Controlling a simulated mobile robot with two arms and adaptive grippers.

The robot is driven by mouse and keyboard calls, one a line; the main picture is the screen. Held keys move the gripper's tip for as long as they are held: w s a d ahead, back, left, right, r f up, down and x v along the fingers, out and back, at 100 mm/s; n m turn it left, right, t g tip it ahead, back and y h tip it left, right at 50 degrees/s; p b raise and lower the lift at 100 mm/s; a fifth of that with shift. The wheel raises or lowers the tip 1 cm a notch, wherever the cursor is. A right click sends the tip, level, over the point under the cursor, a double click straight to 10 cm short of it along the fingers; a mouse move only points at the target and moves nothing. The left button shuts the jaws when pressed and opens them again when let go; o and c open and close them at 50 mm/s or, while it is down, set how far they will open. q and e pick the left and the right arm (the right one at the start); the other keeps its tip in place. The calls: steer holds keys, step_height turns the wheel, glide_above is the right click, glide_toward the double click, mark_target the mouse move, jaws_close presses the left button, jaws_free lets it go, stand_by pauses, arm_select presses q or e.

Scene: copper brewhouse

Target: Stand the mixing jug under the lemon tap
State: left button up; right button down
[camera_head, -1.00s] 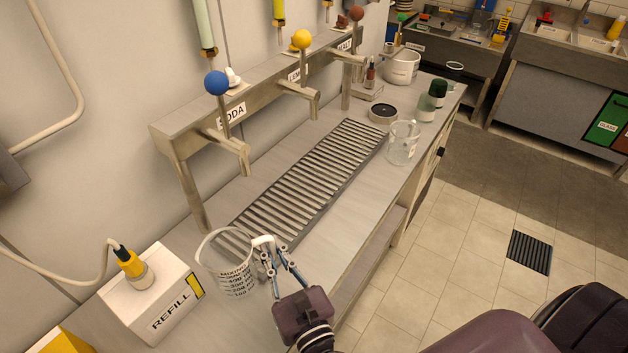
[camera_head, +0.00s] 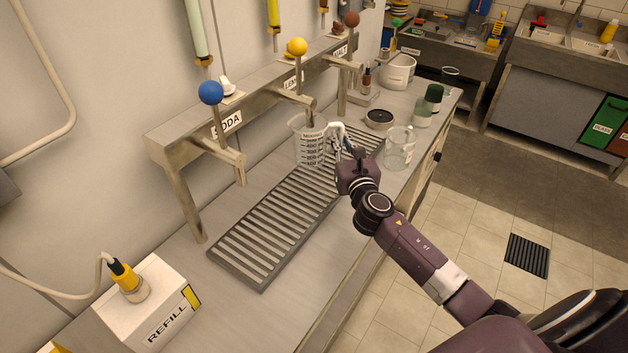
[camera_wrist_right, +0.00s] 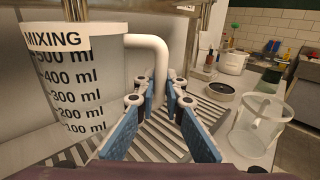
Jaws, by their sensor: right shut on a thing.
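The mixing jug (camera_head: 309,152) is a clear, upright measuring jug with a white handle and a "MIXING" label. It is at the lemon tap (camera_head: 296,97), the middle tap with the yellow ball knob, whose spout end shows at the jug's rim. My right gripper (camera_head: 342,143) is shut on the jug's handle, on the jug's right side. In the right wrist view the jug (camera_wrist_right: 85,85) fills the left and its handle (camera_wrist_right: 160,62) runs down by the fingers. I cannot tell whether its base touches the slatted drip grate (camera_head: 270,225). My left gripper is out of view.
The soda tap (camera_head: 224,150) with its blue knob stands to the left. A clear glass jug (camera_head: 398,148) stands right of my gripper, near the counter's front edge. The grate's near part is bare.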

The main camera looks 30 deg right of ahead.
step_height(320, 180, down, 3)
steer(key=shift+d+f+b, duration=0.1)
steer(key=shift+b, duration=0.4)
step_height(320, 180, down, 5)
steer(key=b, duration=0.3)
steer(key=shift+s+f, duration=0.15)
steer(key=shift+f, duration=0.45)
steer(key=shift+f+b, duration=0.2)
steer(key=shift+b, duration=0.1)
steer(key=c, duration=2)
jaws_free()
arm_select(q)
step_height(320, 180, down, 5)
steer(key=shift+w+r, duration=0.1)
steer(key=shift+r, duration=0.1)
arm_select(e)
steer(key=shift+r, duration=0.1)
